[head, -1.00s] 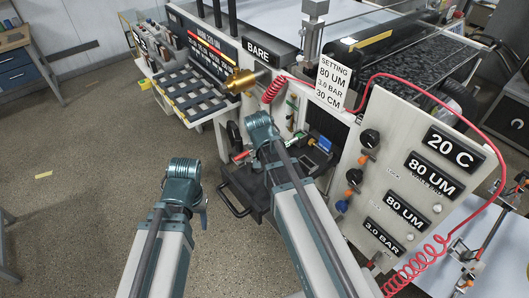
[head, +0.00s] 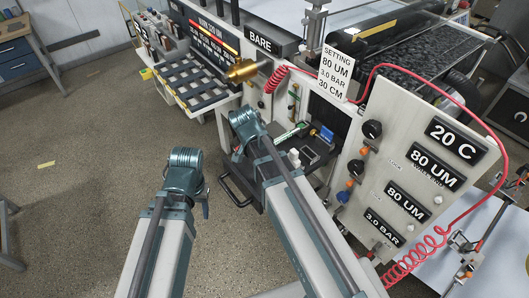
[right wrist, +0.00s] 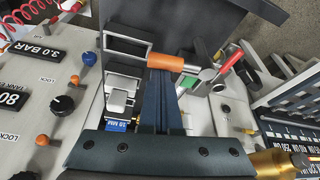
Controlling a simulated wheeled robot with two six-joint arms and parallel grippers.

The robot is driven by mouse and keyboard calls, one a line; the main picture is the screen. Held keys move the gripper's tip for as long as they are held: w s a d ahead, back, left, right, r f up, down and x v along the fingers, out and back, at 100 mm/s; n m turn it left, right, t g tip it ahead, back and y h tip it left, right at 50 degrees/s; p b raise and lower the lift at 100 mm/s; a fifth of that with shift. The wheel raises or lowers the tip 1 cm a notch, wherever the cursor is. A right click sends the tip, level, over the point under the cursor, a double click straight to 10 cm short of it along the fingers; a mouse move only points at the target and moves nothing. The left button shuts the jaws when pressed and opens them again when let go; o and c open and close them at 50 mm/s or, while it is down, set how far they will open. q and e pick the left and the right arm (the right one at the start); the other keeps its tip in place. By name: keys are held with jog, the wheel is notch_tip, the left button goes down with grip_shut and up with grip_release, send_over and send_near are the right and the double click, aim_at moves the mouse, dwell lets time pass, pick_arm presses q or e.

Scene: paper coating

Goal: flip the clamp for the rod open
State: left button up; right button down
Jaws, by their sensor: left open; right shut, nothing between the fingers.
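In the right wrist view my right gripper (right wrist: 164,82) is shut and empty. Its dark fingers reach up to an orange grip (right wrist: 168,63) on a silver rod fitting; whether they touch it I cannot tell. A silver rectangular loop (right wrist: 125,42) extends left of the grip, and a lever with a red handle (right wrist: 230,64) stands to its right. Which of these parts is the clamp is not clear, and none looks clearly flipped. In the head view my right arm hides this fitting. My left gripper (head: 205,206) is open, small and partly hidden under my left arm, away from the fitting.
The white control panel (head: 400,185) with knobs stands close on the right. The brass cylinder (head: 243,70) sticks out from the machine front. A dark tray with a handle (head: 234,190) lies below. Open floor (head: 75,200) is on the left.

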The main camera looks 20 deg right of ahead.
dwell(0.8)
notch_tip(320, 180, up, 10)
jog(key=p, duration=1)
jog(key=shift+d, duration=0.15)
jog(key=shift+w, duration=0.1)
